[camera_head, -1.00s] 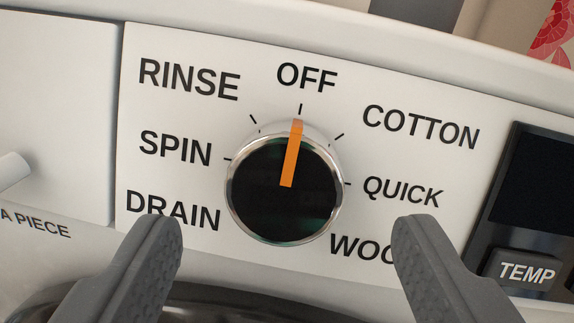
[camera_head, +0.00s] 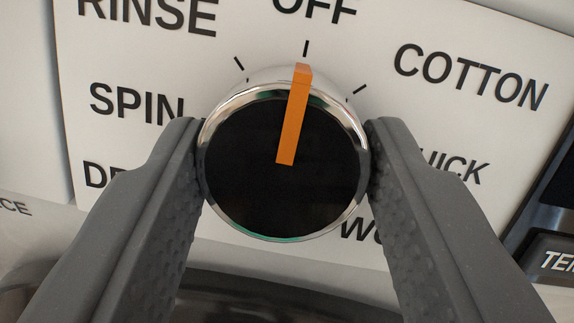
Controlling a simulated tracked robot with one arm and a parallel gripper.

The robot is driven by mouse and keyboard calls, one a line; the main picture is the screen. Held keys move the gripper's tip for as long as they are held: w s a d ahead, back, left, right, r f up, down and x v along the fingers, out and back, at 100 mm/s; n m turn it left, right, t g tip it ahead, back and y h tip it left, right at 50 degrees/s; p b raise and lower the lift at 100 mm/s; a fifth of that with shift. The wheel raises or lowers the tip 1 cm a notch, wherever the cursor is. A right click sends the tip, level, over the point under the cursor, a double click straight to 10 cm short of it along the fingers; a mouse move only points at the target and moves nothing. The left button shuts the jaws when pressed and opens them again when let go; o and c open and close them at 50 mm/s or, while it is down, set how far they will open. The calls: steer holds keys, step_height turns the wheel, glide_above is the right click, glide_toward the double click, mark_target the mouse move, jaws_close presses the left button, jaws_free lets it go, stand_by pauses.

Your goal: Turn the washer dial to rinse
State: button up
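The washer dial (camera_head: 250,185) is a round black knob with a chrome rim, in the middle of the view. Its orange pointer (camera_head: 294,115) points up at the OFF tick. The RINSE label (camera_head: 148,16) is up and to the left of the dial, partly cut off by the top edge. A tick mark for it shows between the label and the dial. My gripper (camera_head: 285,130) has one grey finger on each side of the dial. Both fingers appear to touch the rim at left and right. The fingers partly cover SPIN, DRAIN, QUICK and the lower right label.
The white control panel (camera_head: 400,35) lies behind the dial. A dark display with a TEMP button (camera_head: 560,262) is at the right edge. A dark curved rim (camera_head: 270,292) runs below the panel between my fingers.

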steer(key=shift+a, duration=0.4)
steer(key=shift+c, duration=0.3)
steer(key=shift+d, duration=0.2)
steer(key=shift+n, duration=0.4)
steer(key=n+y, duration=0.1)
steer(key=n, duration=0.3)
steer(key=shift+d+r+g, duration=0.1)
steer(key=shift+g, duration=0.3)
steer(key=shift+n+g+y, duration=0.5)
steer(key=shift+n+y, duration=0.1)
steer(key=shift+n, duration=2)
